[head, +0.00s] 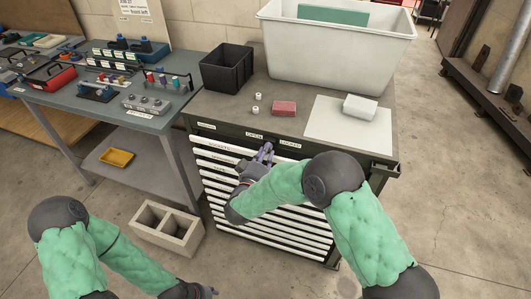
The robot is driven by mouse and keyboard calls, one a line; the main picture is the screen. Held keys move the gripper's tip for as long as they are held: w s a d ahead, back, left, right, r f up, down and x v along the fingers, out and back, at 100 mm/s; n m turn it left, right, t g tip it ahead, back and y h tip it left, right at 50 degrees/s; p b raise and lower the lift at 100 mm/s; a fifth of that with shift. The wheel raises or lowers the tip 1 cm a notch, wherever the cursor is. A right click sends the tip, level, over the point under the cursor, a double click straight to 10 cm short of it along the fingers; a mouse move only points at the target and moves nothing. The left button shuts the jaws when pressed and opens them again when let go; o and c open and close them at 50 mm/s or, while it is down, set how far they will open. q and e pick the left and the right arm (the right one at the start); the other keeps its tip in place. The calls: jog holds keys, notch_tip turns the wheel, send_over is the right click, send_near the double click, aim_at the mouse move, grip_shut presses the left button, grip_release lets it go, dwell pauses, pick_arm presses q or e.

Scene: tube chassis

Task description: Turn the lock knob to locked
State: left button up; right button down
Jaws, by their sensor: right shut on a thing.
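The dark tool cabinet (205,138) has a top front panel with labels that seem to read OPEN (254,135) and LOCKED (290,144). My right gripper (265,151) reaches the panel between these two labels and is shut on the lock knob. The knob is mostly hidden by the fingers, so I cannot tell which way it points. My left gripper (203,291) is low at the bottom edge, far from the cabinet and partly cut off, and its fingers do not show clearly.
On the cabinet top stand a black bin (227,68), a large white tub (335,55), a red block (284,108) and a white block (360,107) on a pale sheet (345,135). A workbench (60,98) stands left. A concrete block (166,230) sits on the floor.

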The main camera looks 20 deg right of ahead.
jog(key=shift+f+m+b, duration=0.1)
jog(key=shift+m+b, duration=1.45)
jog(key=shift+m, duration=4.65)
jog(key=c, duration=1.3)
grip_release()
